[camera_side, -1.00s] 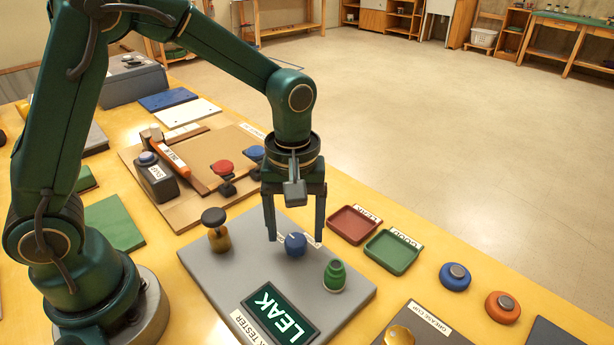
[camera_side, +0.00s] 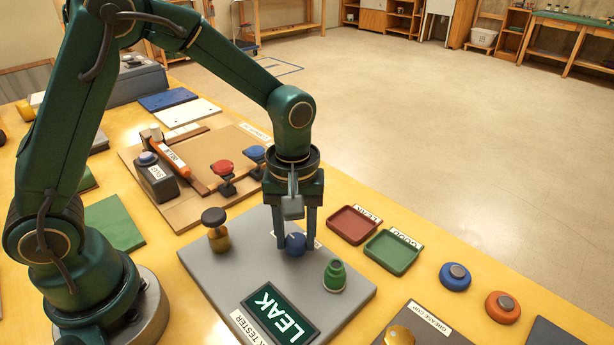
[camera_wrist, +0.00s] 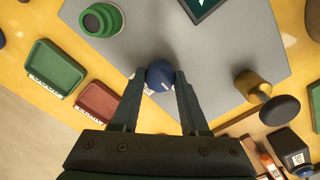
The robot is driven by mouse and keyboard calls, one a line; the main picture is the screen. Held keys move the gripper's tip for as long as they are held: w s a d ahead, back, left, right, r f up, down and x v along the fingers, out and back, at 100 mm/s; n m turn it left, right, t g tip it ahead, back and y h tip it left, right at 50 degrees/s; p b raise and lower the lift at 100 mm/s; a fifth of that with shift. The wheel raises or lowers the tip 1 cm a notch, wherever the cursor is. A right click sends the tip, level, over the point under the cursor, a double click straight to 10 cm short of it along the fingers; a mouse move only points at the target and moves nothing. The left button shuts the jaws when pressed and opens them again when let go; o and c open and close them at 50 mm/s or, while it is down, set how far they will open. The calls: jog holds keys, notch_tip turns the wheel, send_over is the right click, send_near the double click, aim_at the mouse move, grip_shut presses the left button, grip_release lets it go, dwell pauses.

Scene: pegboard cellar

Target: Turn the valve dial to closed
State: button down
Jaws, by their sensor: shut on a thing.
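The valve dial is a small blue knob (camera_side: 295,243) on the grey leak tester plate (camera_side: 215,262). My gripper (camera_side: 294,244) points down over the plate, with its two fingers shut on the dial's sides. In the wrist view the dial (camera_wrist: 159,75) sits between the fingertips (camera_wrist: 160,80), and a white mark shows at its lower edge. The dial's marking cannot be read. A label behind the dial is mostly hidden by the fingers. The tester's display (camera_side: 277,312) reads LEAK in light letters on dark green.
A green fitting (camera_side: 334,276) stands right of the dial, and a brass piece with a black knob (camera_side: 214,218) stands left. A red tray (camera_side: 354,224) and a green tray (camera_side: 392,252) lie to the right. Red and blue knobs (camera_side: 225,168) stand behind.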

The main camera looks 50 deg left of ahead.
jog(key=m, duration=0.8)
jog(key=shift+m, duration=0.3)
jog(key=m, duration=0.4)
jog(key=shift+m, duration=0.3)
jog(key=m, duration=0.4)
jog(key=shift+m, duration=0.3)
jog(key=shift+c, duration=2.1)
grip_release()
